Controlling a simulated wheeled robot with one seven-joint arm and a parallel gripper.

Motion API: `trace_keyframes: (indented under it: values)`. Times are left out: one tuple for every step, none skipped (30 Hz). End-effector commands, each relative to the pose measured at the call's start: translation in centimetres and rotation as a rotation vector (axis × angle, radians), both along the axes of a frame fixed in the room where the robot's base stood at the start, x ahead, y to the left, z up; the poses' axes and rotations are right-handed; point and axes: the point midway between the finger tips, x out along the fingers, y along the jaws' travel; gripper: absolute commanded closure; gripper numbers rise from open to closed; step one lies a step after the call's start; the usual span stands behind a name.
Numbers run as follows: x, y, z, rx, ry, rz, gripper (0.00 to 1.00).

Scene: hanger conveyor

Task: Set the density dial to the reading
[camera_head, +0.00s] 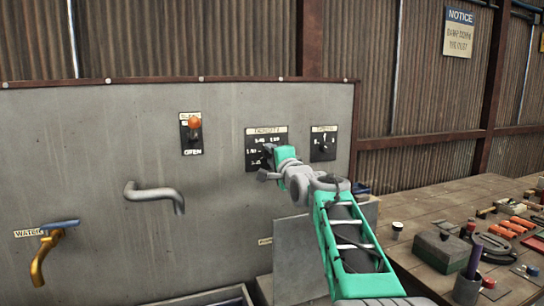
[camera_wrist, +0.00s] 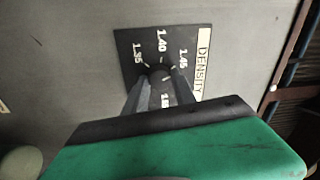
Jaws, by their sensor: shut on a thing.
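The density dial plate (camera_head: 253,147) is a black panel with a pale label and white numbers on the grey panel wall. In the wrist view the plate (camera_wrist: 132,38) appears turned sideways, with 1.35, 1.40 and 1.45 legible and another number partly hidden. My gripper (camera_wrist: 160,82) has its two grey fingers on either side of the dark knob (camera_wrist: 159,70) and is shut on it. In the head view my gripper (camera_head: 268,160) covers the knob and part of the scale. The knob's pointer setting cannot be read clearly. No separate density reading is legible.
A second dial (camera_head: 323,143) sits just right. A red-knobbed switch (camera_head: 194,126) marked OPEN, a grey spout (camera_head: 155,196) and a yellow water tap (camera_head: 45,255) are left.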

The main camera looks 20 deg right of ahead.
Motion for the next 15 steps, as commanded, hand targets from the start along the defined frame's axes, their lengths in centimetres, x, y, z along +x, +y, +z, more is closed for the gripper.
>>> trace_keyframes:
  values:
    - [0.0, 0.04, -0.02, 0.043, 0.0, 0.0, 1.0]
    - [0.0, 0.05, -0.02, 0.071, 0.0, 0.001, 1.0]
    - [0.0, 0.06, -0.03, 0.109, 0.001, 0.0, 1.0]
    - [0.01, 0.06, -0.04, 0.138, 0.001, 0.001, 1.0]
    - [0.01, 0.06, -0.04, 0.166, 0.001, 0.0, 1.0]
    - [0.01, 0.06, -0.05, 0.204, 0.0, 0.0, 1.0]
    - [0.02, 0.07, -0.05, 0.232, 0.0, 0.0, 1.0]
    - [0.01, 0.07, -0.04, 0.262, 0.0, 0.0, 1.0]
    - [0.02, 0.08, -0.04, 0.3, 0.0, 0.0, 1.0]
    - [0.02, 0.09, -0.04, 0.328, -0.001, 0.0, 1.0]
    - [0.03, 0.1, -0.04, 0.357, -0.001, 0.0, 1.0]
    - [0.03, 0.13, -0.03, 0.395, -0.001, 0.001, 1.0]
    - [0.03, 0.13, -0.03, 0.423, -0.001, 0.001, 1.0]
    - [0.03, 0.14, -0.02, 0.451, -0.001, 0.001, 1.0]
    - [0.02, 0.14, -0.02, 0.49, -0.001, 0.001, 1.0]
